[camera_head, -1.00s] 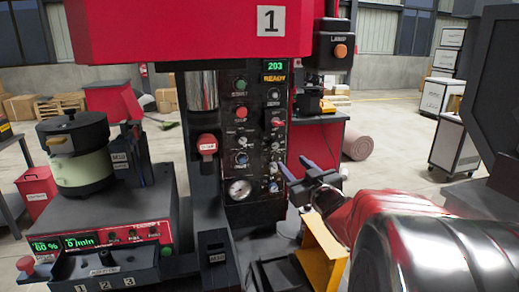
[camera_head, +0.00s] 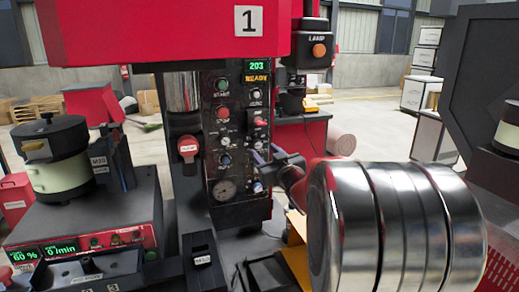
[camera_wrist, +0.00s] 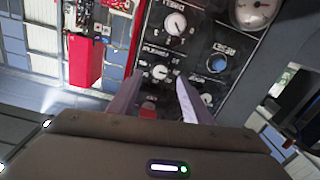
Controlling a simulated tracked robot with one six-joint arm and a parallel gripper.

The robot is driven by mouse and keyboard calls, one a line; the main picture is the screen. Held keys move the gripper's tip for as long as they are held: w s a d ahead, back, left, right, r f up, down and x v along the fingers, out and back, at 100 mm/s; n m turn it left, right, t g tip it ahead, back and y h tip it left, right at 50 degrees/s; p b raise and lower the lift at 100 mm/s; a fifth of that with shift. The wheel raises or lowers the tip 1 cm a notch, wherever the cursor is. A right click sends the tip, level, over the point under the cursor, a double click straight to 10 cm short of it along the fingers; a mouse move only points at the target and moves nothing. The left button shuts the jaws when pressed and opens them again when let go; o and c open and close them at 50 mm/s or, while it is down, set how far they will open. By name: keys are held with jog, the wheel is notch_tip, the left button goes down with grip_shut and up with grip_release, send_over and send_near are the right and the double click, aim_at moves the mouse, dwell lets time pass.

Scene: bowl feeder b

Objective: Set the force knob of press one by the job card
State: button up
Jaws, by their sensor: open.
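Press one (camera_head: 216,30) has a red head with a "1" plate. Its black control panel (camera_head: 228,130) carries buttons, small knobs, a round gauge (camera_head: 224,189) and a lit display (camera_head: 257,72) reading 203 and READY. My gripper (camera_head: 262,162) is in front of the panel's lower right part; its jaws are open. In the wrist view the fingers (camera_wrist: 157,88) point at the panel, near a small white-marked knob (camera_wrist: 160,72) under a label that seems to read FORCE. A second dial knob (camera_wrist: 175,25) lies beyond. I cannot tell whether the fingers touch anything. I cannot make out a job card.
A feeder unit (camera_head: 85,215) with a bowl (camera_head: 52,150) and green displays stands at the left. A lamp box with an orange button (camera_head: 319,50) hangs at upper right. A dark machine (camera_head: 470,80) stands at the right.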

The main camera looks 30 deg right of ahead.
aim_at(258, 146)
jog(key=shift+x, duration=2.2)
jog(key=shift+c, duration=0.3)
jog(key=c, duration=0.9)
jog(key=shift+a, duration=0.25)
jog(key=shift+c, duration=0.5)
jog(key=shift+d, duration=0.15)
